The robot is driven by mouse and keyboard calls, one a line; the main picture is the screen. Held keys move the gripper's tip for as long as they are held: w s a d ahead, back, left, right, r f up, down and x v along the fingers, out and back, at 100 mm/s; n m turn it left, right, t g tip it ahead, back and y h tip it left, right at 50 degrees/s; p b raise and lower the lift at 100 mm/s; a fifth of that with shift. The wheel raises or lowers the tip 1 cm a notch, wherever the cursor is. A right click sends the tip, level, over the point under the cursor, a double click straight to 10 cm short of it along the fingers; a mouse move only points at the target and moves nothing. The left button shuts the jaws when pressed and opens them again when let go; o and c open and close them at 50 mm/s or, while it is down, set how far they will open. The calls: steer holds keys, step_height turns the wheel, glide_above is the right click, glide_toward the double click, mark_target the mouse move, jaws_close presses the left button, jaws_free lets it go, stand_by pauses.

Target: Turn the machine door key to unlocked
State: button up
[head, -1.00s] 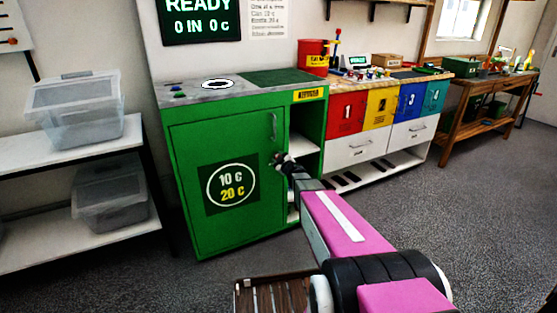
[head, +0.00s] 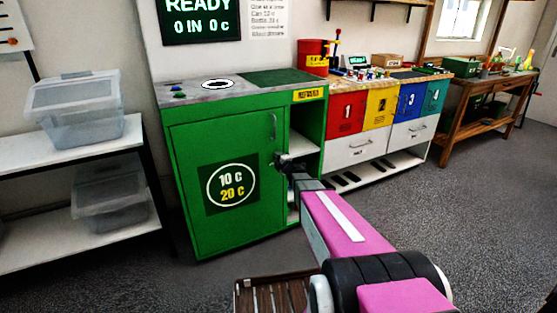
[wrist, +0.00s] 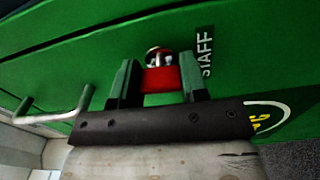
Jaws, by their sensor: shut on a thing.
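The green machine door (head: 210,185) is closed, with a metal handle (head: 273,125) near its upper right edge. My gripper (head: 283,160) is at the door's right side, below the handle. In the wrist view, my gripper (wrist: 158,85) has its two dark fingers shut on the red key (wrist: 161,79). The key sits at a round metal lock (wrist: 157,55) on the door, beside the word STAFF. The fingers hide the key's sides, and I cannot tell its exact turn angle. The handle also shows in the wrist view (wrist: 62,114).
A shelf (head: 80,155) with clear plastic bins stands on the left. To the right of the machine is an open green bay, then a bench with numbered coloured doors (head: 383,105). A wooden slatted piece (head: 275,296) is at the bottom. The floor on the right is clear.

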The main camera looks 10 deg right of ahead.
steer(key=shift+n, duration=0.4)
steer(key=o, duration=0.9)
steer(key=shift+s, duration=0.15)
steer(key=v, duration=1)
steer(key=shift+s+d, duration=0.1)
steer(key=shift+s, duration=0.15)
